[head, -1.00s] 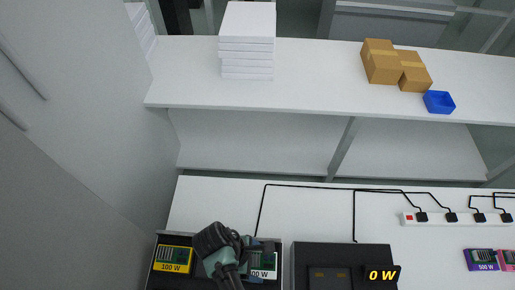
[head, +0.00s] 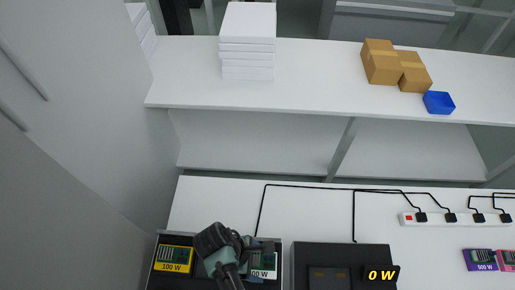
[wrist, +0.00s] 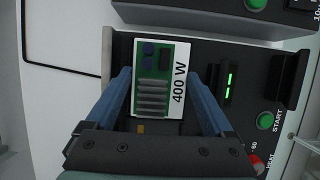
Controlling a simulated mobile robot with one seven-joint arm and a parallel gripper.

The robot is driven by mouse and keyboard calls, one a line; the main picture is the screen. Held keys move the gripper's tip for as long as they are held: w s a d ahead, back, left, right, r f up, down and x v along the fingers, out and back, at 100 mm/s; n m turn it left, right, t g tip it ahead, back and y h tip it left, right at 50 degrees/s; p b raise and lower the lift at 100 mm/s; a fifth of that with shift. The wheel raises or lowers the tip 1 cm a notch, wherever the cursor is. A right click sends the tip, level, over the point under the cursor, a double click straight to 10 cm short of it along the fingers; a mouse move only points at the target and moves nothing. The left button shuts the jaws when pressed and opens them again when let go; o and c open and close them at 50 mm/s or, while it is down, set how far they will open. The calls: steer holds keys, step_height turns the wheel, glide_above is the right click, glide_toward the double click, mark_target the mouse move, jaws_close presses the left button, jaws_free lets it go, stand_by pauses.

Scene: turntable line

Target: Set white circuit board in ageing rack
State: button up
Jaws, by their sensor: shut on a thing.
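The white circuit board (wrist: 161,80), with a green panel and a "400 W" label, is between the two blue fingers of my gripper (wrist: 161,98) in the wrist view. My gripper is shut on it. In the head view the board (head: 263,262) shows to the right of my gripper (head: 247,249), partly hidden by it. The board is at a black rack (wrist: 220,50) that has lit green bars and a START button; in the head view this rack (head: 279,262) is at the lower edge. I cannot tell whether the board is fully seated.
A yellow 100 W board (head: 172,259) sits left of my gripper. A black unit (head: 340,253) with a "0 W" display (head: 381,275) stands to the right. A purple 500 W board (head: 481,260) and a power strip (head: 455,219) lie farther right. A shelf (head: 330,95) runs above.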

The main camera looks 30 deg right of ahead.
steer(key=shift+f, duration=0.6)
stand_by(1.1)
steer(key=o, duration=1.3)
steer(key=shift+r, duration=0.1)
